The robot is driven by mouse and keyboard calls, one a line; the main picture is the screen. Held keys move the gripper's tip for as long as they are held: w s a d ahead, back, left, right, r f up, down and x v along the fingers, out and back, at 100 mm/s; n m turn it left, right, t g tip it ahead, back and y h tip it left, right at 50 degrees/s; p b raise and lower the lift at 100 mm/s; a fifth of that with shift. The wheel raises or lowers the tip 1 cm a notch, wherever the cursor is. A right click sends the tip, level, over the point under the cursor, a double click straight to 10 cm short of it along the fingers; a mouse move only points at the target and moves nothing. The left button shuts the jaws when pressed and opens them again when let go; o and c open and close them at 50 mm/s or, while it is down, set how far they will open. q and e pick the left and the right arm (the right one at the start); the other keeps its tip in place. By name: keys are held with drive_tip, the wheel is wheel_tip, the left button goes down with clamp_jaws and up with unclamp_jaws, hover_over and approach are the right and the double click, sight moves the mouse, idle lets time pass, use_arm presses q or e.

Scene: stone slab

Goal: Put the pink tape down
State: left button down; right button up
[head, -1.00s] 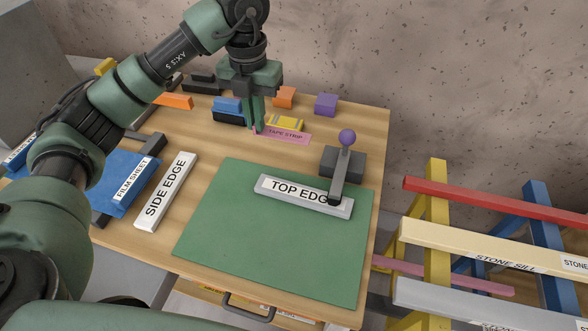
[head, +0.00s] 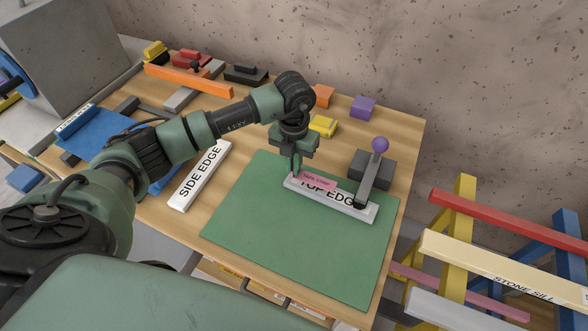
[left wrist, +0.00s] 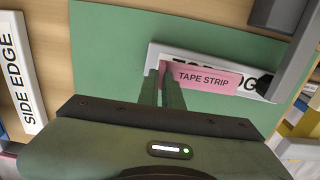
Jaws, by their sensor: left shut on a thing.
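The pink tape strip (head: 318,183), labelled TAPE STRIP, is held at its left end by my left gripper (head: 297,172), which is shut on it. In the left wrist view the tape (left wrist: 208,79) extends right from the fingertips (left wrist: 163,84) and overlaps the TOP EDGE piece. The white TOP EDGE bar (head: 352,207) lies on the green mat (head: 285,245), its label partly covered by the tape. I cannot tell whether the tape touches the bar. My right gripper is not in view.
A grey clamp with a purple knob (head: 380,144) presses on the bar's right end. The white SIDE EDGE bar (head: 200,178) lies left of the mat. A yellow block (head: 322,126) and a purple block (head: 363,107) stand behind. The mat's front is clear.

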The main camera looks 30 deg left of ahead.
use_arm(q)
wheel_tip(320, 180, down, 2)
drive_tip(key=shift+f, duration=0.4)
use_arm(e)
drive_tip(key=shift+s+r, duration=0.25)
drive_tip(key=shift+s, duration=0.35)
drive_tip(key=shift+f, duration=0.1)
use_arm(q)
drive_tip(key=shift+f, duration=0.25)
drive_tip(key=c, duration=1.6)
unclamp_jaws()
drive_tip(key=shift+r, duration=0.1)
drive_tip(key=shift+r, duration=0.15)
